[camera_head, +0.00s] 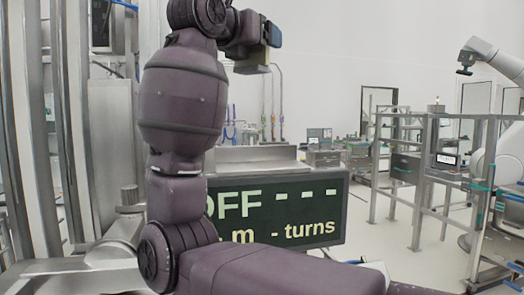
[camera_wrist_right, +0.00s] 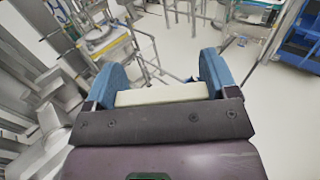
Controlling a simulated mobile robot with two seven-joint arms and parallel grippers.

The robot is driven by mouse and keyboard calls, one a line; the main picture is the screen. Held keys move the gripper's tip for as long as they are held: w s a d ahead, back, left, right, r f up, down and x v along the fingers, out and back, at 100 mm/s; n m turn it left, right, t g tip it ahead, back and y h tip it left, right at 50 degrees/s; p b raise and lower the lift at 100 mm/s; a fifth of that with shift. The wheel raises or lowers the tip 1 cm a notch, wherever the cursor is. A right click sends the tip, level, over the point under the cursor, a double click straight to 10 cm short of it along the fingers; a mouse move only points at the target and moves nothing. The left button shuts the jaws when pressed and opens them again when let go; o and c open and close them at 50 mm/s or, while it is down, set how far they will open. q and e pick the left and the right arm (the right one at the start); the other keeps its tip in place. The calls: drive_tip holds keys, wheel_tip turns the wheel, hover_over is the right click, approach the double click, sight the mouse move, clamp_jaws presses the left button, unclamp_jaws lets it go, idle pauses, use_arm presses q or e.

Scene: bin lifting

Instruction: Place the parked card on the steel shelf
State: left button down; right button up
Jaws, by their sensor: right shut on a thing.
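My right gripper (camera_head: 262,50) is raised at the top of the head view, at the end of my purple arm. In the right wrist view its two blue fingers (camera_wrist_right: 162,78) are shut on a pale cream card (camera_wrist_right: 162,94), seen edge-on between them. My left gripper is out of view.
The dark display (camera_head: 300,212) reads "OFF" and "turns", partly hidden by my arm. Steel columns (camera_head: 72,120) stand at the left. A railed steel frame (camera_head: 425,165) and a white robot arm (camera_head: 495,65) are at the right. Pale floor is open between.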

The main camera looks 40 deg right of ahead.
drive_tip(key=shift+f, duration=9.4)
drive_tip(key=shift+f, duration=0.25)
drive_tip(key=o, duration=0.8)
drive_tip(key=shift+r, duration=0.1)
drive_tip(key=shift+o, duration=0.2)
drive_tip(key=shift+r, duration=0.1)
